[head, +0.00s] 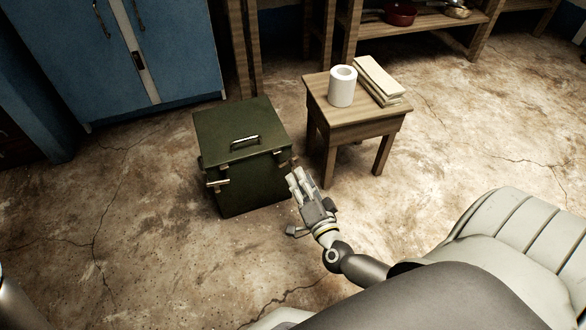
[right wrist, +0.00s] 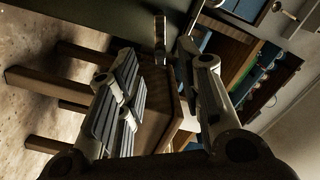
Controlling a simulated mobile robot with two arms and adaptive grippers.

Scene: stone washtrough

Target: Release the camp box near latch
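The green camp box (head: 240,180) stands upright on the floor with its lid (head: 230,120) closed and a metal handle on top. One latch (head: 217,184) shows at the front face's left side, with a pale bar sticking out. Another small fitting (head: 294,161) shows at the box's right edge. My right gripper (head: 297,178) is just in front of that right edge, apart fingers pointing toward it. In the right wrist view its fingers are spread, with a small metal piece (right wrist: 160,27) on the box beyond the gap; contact cannot be told. My left gripper is out of view.
A small wooden table (head: 345,118) stands close right of the box, bearing a white roll (head: 342,86) and folded cloths (head: 379,79). A blue cabinet (head: 80,60) stands behind left. A pale ribbed seat-like object (head: 520,240) is at lower right. Floor left of the box is clear.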

